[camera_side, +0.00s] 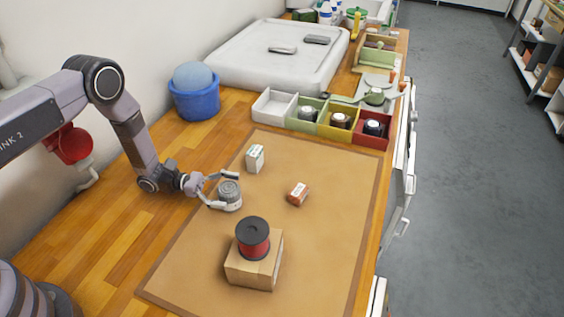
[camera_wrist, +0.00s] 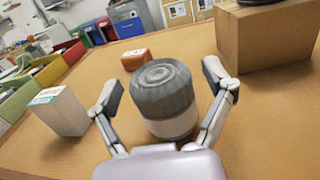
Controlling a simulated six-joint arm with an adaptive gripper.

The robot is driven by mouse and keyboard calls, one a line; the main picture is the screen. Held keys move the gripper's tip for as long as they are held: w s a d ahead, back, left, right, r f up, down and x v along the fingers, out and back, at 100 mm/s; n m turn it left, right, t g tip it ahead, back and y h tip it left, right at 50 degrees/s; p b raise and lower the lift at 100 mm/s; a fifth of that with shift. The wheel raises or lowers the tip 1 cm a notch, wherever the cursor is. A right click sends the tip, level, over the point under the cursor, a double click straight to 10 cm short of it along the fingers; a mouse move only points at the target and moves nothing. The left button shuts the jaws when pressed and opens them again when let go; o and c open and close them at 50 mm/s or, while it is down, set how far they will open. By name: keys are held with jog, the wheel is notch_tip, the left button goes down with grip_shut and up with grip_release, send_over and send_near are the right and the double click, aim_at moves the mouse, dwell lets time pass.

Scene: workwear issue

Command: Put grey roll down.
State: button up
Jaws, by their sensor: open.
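The grey roll (camera_side: 229,194) stands upright on the brown mat, left of the middle. In the wrist view the grey roll (camera_wrist: 164,95) shows a ribbed grey upper part and a paler lower part. My gripper (camera_side: 231,190) is low over the mat with one finger on each side of the roll. In the wrist view my gripper (camera_wrist: 162,84) is open, with a visible gap between the roll and each finger. The roll's lowest edge is partly hidden by my gripper in the wrist view.
A small white box (camera_side: 255,157) and an orange-brown box (camera_side: 298,194) stand nearby on the mat (camera_side: 330,245). A red spool (camera_side: 253,240) sits on a cardboard box (camera_side: 254,268) in front.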

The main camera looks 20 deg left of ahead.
jog(key=shift+r, duration=0.15)
jog(key=a, duration=0.4)
jog(key=shift+s+a, duration=0.3)
jog(key=shift+a, duration=0.05)
jog(key=s+a+r+m+g+y, duration=0.1)
jog(key=s+r+m+g+y, duration=0.4)
jog(key=r, duration=0.9)
jog(key=s+a+r+m+g+y, duration=0.15)
jog(key=s+r+m, duration=0.5)
jog(key=r, duration=0.75)
jog(key=s+a+r+m+t+y, duration=0.4)
jog(key=s+a+y, duration=0.1)
jog(key=s, duration=0.3)
jog(key=s+a+r+m+t+y, duration=0.4)
jog(key=s+a+r+t+y, duration=0.1)
jog(key=s+a+y, duration=0.1)
jog(key=shift+s+a, duration=0.85)
